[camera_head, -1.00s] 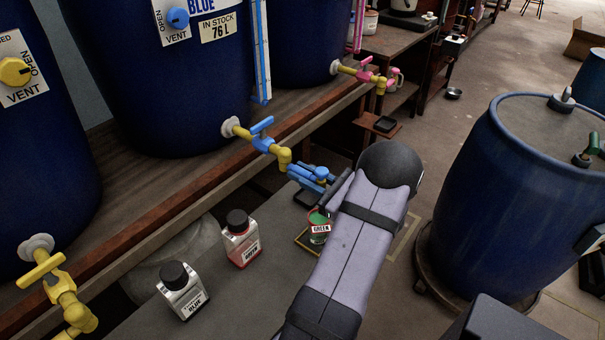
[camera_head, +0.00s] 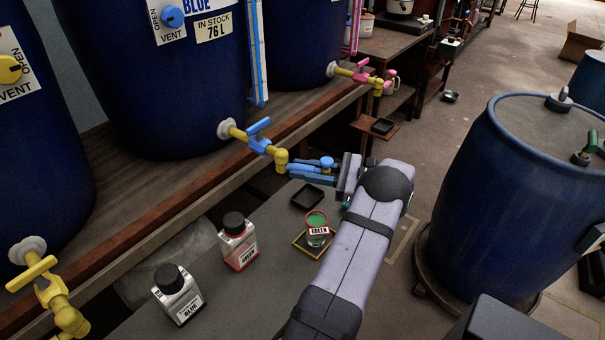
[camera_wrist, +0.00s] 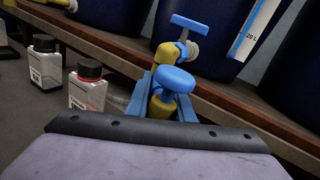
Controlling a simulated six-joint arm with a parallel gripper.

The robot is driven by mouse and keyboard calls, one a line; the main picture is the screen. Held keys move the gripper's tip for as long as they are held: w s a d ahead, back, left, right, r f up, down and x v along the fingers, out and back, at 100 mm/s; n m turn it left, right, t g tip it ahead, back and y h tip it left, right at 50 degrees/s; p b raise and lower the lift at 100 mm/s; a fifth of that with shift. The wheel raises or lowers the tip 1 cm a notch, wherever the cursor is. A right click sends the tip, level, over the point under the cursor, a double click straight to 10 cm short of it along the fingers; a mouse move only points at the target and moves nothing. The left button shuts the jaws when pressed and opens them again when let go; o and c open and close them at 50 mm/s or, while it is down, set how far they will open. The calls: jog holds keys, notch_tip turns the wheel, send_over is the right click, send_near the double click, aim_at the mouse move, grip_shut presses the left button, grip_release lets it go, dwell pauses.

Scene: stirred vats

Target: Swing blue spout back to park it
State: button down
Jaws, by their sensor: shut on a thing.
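The blue vat's tap (camera_head: 259,142) has a blue T-handle and a yellow elbow (camera_head: 281,161), and its spout runs out from there toward my gripper. A round blue knob (camera_head: 326,161) tops the spout's outer part. In the wrist view the blue knob (camera_wrist: 175,80) sits on a yellow piece (camera_wrist: 160,106) between my blue fingers, with the tap's blue T-handle (camera_wrist: 196,27) behind. My gripper (camera_head: 292,172) is shut on the spout, its fingers pointing left along it toward the elbow. The fingers hide much of the spout.
An open can labelled green (camera_head: 317,229) stands on a yellow-edged square below. An empty black tray (camera_head: 307,197) lies beside it. A red-labelled bottle (camera_head: 238,242) and a blue-labelled bottle (camera_head: 178,294) stand left. A blue drum (camera_head: 520,190) is at right.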

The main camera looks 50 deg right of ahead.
jog(key=shift+w+d+f+n+g+y+b, duration=0.1)
jog(key=shift+d+n+g+y+b, duration=0.1)
jog(key=shift+n+g+y+b, duration=0.35)
jog(key=shift+w+d+r+n+g+y+b, duration=0.1)
jog(key=shift+w+d+n+g+y+b, duration=0.2)
jog(key=shift+y, duration=0.4)
jog(key=shift+s+d+f+n+g+y+b, duration=0.1)
jog(key=shift+n+g+y+b, duration=0.15)
jog(key=shift+n+y+b, duration=0.3)
jog(key=shift+w, duration=0.1)
jog(key=c, duration=1.6)
grip_release()
jog(key=shift+o, duration=0.2)
jog(key=shift+r, duration=0.2)
notch_tip(320, 180, up, 10)
jog(key=p, duration=0.5)
jog(key=shift+f, duration=0.1)
